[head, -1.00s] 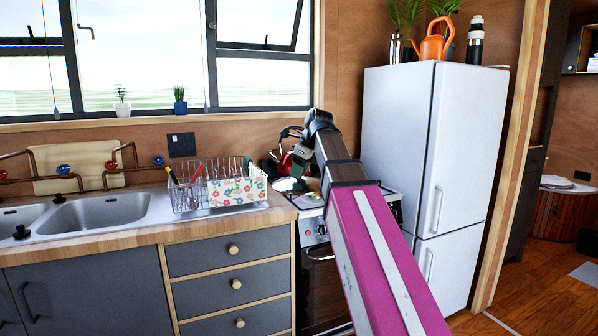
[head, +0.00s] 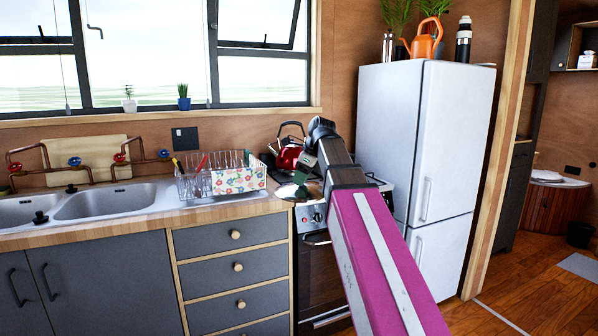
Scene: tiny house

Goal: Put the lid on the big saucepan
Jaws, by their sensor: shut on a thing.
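My gripper (head: 301,177) is at the far end of my arm, over the front left of the stove (head: 318,252). It is small and partly hidden by my own wrist. It is shut on a shiny, silvery round lid (head: 291,192), which hangs just below it, near the right end of the wooden counter. I cannot tell a gap between the lid and the surface under it. The big saucepan cannot be made out; my arm hides much of the stove top.
A red kettle (head: 288,158) with a dark handle stands at the back of the stove. A dish rack (head: 196,186) stands left of the lid, by the sink (head: 105,202). A white fridge (head: 420,150) stands close on the right. Wooden floor (head: 530,290) is open at the lower right.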

